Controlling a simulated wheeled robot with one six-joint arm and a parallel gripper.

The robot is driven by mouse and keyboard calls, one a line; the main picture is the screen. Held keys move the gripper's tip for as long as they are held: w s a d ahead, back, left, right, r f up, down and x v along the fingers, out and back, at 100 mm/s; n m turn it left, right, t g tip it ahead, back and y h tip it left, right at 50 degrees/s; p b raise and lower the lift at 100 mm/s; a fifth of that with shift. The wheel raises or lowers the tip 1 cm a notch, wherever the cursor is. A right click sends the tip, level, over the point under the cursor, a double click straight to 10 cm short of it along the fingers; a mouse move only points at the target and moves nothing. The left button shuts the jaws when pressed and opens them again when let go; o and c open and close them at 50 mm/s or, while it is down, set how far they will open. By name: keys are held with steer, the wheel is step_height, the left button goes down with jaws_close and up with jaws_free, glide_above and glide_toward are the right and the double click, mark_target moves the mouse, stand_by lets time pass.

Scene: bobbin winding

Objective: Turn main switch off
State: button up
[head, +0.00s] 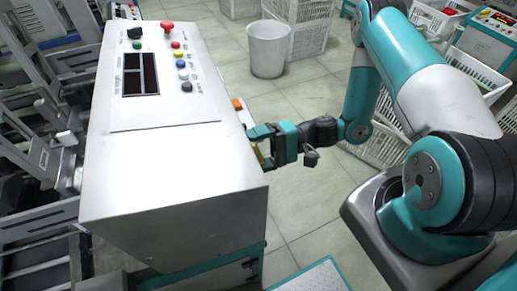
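The grey machine cabinet (165,175) fills the left middle of the head view. On its right side a yellow part (257,152), perhaps the main switch's plate, shows partly behind my gripper (262,146). The switch knob and its position are hidden. My gripper is at that side face, pointing left, with its teal fingers at or very near the yellow part. The fingers look spaced apart, but whether they touch or hold anything cannot be told.
An orange-and-white part (238,104) is on the same side, farther back. The top panel has a red mushroom button (167,28), a black knob (135,33) and coloured buttons. A white bin (268,48) and crates (301,30) stand behind. Tiled floor (312,200) is clear below my arm.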

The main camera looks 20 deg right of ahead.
steer(key=shift+f, duration=0.1)
steer(key=d, duration=0.9)
steer(key=shift+s, duration=0.4)
